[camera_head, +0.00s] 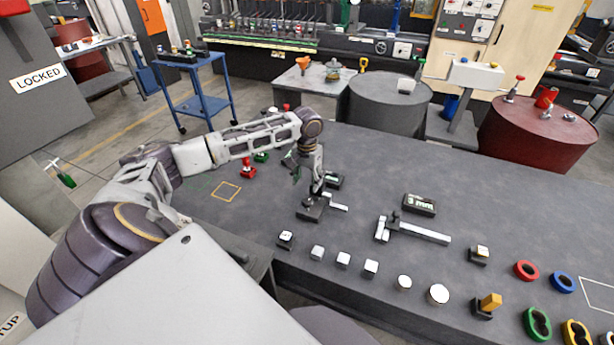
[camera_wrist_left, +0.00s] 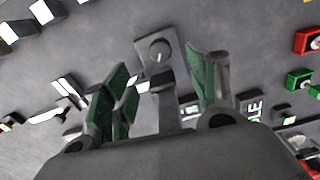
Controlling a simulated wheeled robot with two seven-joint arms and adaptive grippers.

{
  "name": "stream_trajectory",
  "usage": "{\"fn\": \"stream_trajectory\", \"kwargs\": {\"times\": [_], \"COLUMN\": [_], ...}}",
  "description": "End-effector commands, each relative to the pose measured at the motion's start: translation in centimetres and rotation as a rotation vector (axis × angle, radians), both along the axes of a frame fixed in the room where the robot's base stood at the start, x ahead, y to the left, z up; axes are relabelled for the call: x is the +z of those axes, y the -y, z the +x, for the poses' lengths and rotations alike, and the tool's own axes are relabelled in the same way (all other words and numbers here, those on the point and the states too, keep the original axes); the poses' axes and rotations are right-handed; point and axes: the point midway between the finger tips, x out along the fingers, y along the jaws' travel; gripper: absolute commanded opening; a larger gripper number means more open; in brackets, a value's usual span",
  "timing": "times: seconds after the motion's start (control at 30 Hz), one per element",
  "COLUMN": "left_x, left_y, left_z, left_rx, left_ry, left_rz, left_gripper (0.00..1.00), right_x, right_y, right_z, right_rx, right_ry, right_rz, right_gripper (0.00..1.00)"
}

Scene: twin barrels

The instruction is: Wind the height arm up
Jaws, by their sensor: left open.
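My left gripper (camera_head: 307,178) reaches down over a small height gauge with a dark base (camera_head: 311,212) on the grey bench. A short white arm (camera_head: 337,207) sticks out to the right of it, low near the bench. A small dark display (camera_head: 333,181) sits just behind. In the wrist view my left gripper (camera_wrist_left: 163,65) is open, with green-padded fingers spread on either side of a grey post (camera_wrist_left: 167,105). A round grey knob (camera_wrist_left: 158,52) with a pale line shows between the fingertips. Contact cannot be told. My right gripper is not in view.
A caliper-like slide (camera_head: 415,231) and a display (camera_head: 419,205) lie to the right. Several white blocks and discs (camera_head: 371,267) line the front edge. A red item (camera_head: 248,172) stands to the left. Coloured rings (camera_head: 526,270) lie far right; barrels (camera_head: 388,103) stand behind.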

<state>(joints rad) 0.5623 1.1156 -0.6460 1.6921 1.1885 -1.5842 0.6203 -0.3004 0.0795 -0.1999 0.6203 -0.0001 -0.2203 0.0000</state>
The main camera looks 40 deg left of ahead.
Motion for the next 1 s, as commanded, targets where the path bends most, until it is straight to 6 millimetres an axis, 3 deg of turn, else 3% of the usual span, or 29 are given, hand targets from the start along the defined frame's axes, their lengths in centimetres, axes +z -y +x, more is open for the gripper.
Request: {"fn": "stream_trajectory", "kwargs": {"times": [0.6,1.0], "left_x": [-8.2,-10.5], "left_y": [0.0,0.0], "left_z": [-0.1,0.0], "left_rx": [0.0,0.0], "left_ry": [-0.002,0.0], "left_rz": [0.0,0.001], "left_gripper": [0.58,0.58], "right_x": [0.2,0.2], "right_y": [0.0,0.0], "right_z": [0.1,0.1], "right_rx": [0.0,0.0], "right_ry": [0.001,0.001], "right_rz": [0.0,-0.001], "right_gripper": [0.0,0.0]}}
